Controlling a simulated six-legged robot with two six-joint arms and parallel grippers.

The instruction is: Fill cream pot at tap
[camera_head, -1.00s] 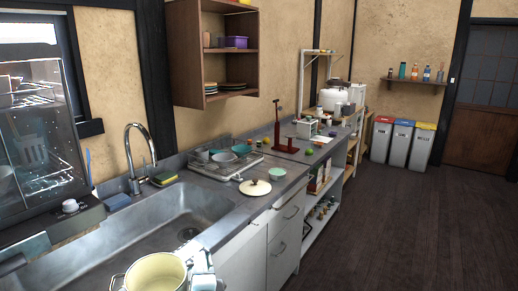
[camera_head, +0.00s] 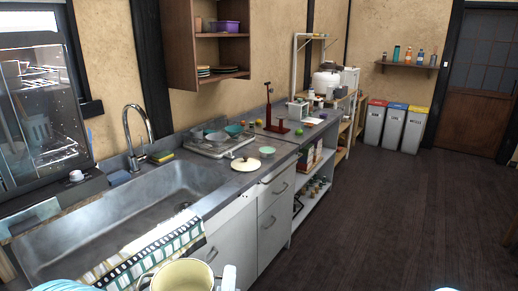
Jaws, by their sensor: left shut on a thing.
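The cream pot (camera_head: 186,276) is at the bottom of the view, in front of the sink's front edge and cut off by the frame. Its open top faces up, and the inside that shows looks empty. My left gripper (camera_head: 229,278) is at the pot's right side, shut on it; the fingertips are only partly seen. The curved metal tap (camera_head: 137,130) stands behind the sink (camera_head: 95,222), away from the pot. No water shows under its spout. My right gripper does not show clearly.
A checked cloth (camera_head: 150,250) lies over the sink's front edge beside the pot. A cream lid (camera_head: 245,164), a green bowl (camera_head: 267,151) and a dish rack (camera_head: 215,145) sit on the counter to the right. A glass-fronted cabinet (camera_head: 40,125) stands left. The floor (camera_head: 390,220) at right is clear.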

